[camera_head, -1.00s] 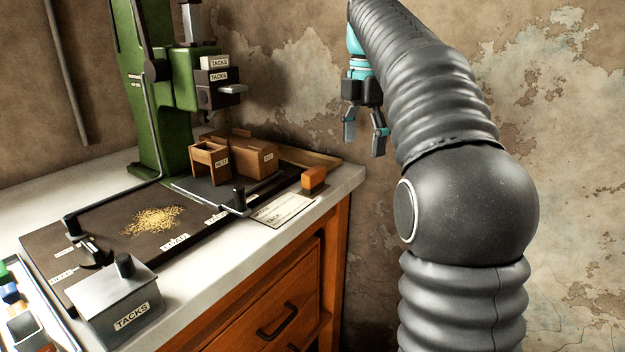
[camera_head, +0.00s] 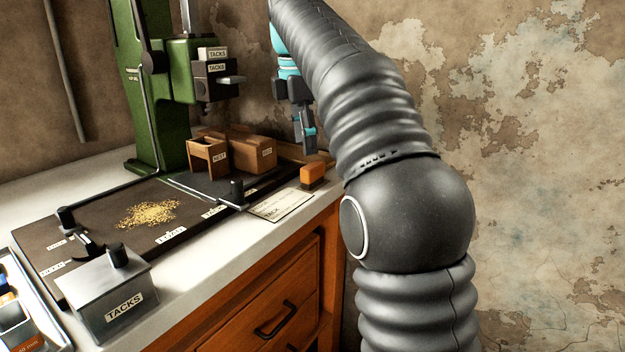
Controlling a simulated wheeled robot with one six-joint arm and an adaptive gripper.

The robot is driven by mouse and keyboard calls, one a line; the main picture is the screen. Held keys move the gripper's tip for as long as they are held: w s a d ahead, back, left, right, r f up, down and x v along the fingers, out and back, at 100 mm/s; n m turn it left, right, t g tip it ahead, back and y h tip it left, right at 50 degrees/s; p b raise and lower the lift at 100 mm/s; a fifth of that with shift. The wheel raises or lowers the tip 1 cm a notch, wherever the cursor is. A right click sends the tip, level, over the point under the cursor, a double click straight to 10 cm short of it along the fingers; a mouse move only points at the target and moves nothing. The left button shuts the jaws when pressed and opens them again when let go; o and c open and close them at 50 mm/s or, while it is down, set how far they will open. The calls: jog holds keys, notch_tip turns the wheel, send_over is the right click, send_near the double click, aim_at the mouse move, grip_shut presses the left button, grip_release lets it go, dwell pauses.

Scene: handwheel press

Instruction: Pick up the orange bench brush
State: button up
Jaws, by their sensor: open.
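The orange bench brush (camera_head: 314,174) is a small orange block with a darker part at its left side. It lies at the right end of the bench, by the edge. My gripper (camera_head: 307,149) points down and appears above and slightly left of the brush, apart from it in the picture. The jaws are open and empty. They are seen nearly side on, so the gap between them is hard to see. How far behind or in front of the brush they are cannot be told exactly.
A paper card (camera_head: 281,205) lies just left of the brush. Wooden boxes (camera_head: 252,152) and the green press (camera_head: 155,100) stand further left. A dark board (camera_head: 110,205) holds a pile of tacks (camera_head: 148,213). A grey TACKS box (camera_head: 100,295) stands at the front left.

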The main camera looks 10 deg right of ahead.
aim_at(312, 165)
notch_tip(312, 165, up, 4)
jog(key=w+m+t+h+b, duration=0.1)
jog(key=w+m+t+h, duration=0.1)
jog(key=m, duration=2.6)
jog(key=b+x, duration=0.1)
jog(key=x, duration=0.3)
jog(key=b+x, duration=0.2)
jog(key=x, duration=0.2)
jog(key=shift+a+f, duration=0.15)
jog(key=shift+f, duration=0.05)
jog(key=b+x, duration=0.2)
jog(key=x, duration=0.3)
jog(key=shift+a+f+b, duration=0.1)
jog(key=shift+f+b, duration=0.05)
jog(key=shift+b, duration=0.2)
grip_shut()
